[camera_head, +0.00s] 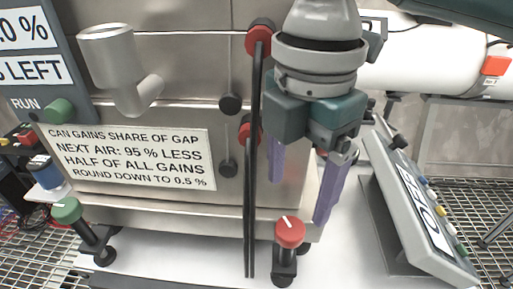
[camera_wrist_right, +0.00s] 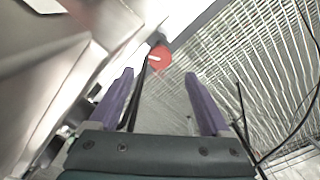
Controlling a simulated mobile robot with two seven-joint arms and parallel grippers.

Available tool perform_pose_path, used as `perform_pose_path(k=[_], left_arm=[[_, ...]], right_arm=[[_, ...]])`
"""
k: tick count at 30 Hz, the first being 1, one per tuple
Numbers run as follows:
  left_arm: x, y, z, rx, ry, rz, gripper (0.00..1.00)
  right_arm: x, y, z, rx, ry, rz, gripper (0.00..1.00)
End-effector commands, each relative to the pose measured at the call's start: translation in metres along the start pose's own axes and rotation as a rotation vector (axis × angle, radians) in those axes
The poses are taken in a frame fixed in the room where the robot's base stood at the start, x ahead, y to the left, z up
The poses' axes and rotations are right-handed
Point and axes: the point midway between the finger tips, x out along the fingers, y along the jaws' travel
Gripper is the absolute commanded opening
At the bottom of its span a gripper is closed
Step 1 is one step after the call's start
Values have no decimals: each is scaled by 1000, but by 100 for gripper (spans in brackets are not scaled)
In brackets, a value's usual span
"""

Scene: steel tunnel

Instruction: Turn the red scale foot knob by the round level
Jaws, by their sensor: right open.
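The red scale foot knob (camera_head: 289,232) has a white mark on top and stands on a dark foot at the front of the steel housing. In the right wrist view the red knob (camera_wrist_right: 159,58) lies beyond the fingertips, near the middle between them. My right gripper (camera_head: 298,203) points down above and behind the knob in the head view. I cannot make out a round level. My left gripper is not in view.
A green foot knob (camera_head: 66,210) stands at the left. Long dark handles with red hubs (camera_head: 250,128) hang close beside my right gripper. A tilted display box (camera_head: 420,215) stands at the right. A printed sign (camera_head: 135,158) is on the housing.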

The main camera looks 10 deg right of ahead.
Motion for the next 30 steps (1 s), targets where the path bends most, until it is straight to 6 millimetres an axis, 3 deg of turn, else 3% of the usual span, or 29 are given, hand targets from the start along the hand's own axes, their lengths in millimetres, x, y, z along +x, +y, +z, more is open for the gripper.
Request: perform_pose_path(k=[6, 10, 15, 23, 30], left_arm=[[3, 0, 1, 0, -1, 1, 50], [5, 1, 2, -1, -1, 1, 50], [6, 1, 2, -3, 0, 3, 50], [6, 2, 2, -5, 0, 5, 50], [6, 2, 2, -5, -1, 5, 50]], right_arm=[[45, -1, -1, 1, 1, -4, 82], [63, 0, -1, 1, 1, -2, 82], [74, 0, -1, 0, 0, 0, 82], [75, 0, -1, 0, 1, 2, 82], [75, 0, -1, 0, 1, 2, 55]])
